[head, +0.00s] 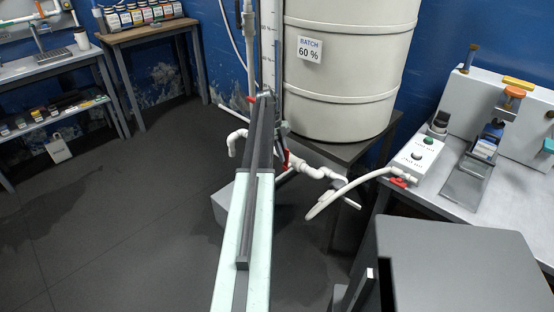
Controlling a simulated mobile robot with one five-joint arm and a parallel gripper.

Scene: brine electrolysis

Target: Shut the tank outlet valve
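The white tank (345,60) with a "BATCH 60 %" label stands on a dark stand in the head view. White outlet piping (312,171) runs low in front of the tank. A red handle (286,159) shows at the left end of this piping, just right of my arm, and is partly hidden by it. My arm reaches forward up the middle of the picture. Small grey parts by its far end (283,128), above the red handle, seem to be my gripper. They are too small and too covered to show the fingers or any contact.
A second red handle (250,99) sits on the upright pipe left of my arm. A white hose (345,194) runs to the right bench (462,195), which holds a button box (415,158). A dark grey box (460,262) stands at the front right.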

